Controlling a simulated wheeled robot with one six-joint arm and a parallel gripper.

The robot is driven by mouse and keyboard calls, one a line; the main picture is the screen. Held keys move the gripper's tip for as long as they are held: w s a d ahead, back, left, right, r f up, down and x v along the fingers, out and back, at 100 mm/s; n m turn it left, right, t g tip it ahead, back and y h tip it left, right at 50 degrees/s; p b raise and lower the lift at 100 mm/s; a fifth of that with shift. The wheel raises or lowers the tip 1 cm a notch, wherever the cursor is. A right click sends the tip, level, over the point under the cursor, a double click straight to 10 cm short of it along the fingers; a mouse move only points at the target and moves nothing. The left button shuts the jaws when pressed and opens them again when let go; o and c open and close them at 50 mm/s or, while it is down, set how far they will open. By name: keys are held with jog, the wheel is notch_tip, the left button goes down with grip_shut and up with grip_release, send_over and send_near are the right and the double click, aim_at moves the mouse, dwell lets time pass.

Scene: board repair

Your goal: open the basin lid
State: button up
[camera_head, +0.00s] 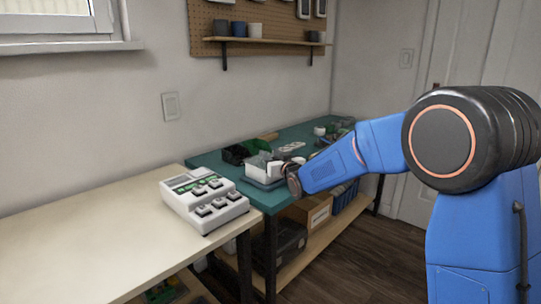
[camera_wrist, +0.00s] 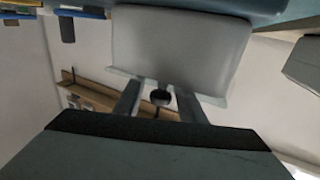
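The basin (camera_head: 262,184) is a pale blue-grey tub on the near part of the teal bench. A whitish panel (camera_head: 259,162), seemingly its lid, shows raised above it. My gripper (camera_head: 276,171) is at the basin's right side, small and partly merged with the pale shapes there. In the wrist view a grey lid-like panel (camera_wrist: 180,48) fills the upper middle. A dark round knob (camera_wrist: 160,97) sits between the two fingers of my gripper (camera_wrist: 158,104). Gaps show on both sides of the knob, so the fingers look open around it. The basin's inside is hidden.
A white device with several dark buttons (camera_head: 204,200) stands on the cream table (camera_head: 90,240) at the left. The teal bench (camera_head: 215,164) holds a dark item (camera_head: 235,154) and small parts behind the basin. Boxes (camera_head: 310,211) are on the shelf below.

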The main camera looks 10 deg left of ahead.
jog(key=shift+w+a, duration=0.1)
jog(key=shift+w, duration=0.05)
grip_shut()
jog(key=shift+r, duration=0.15)
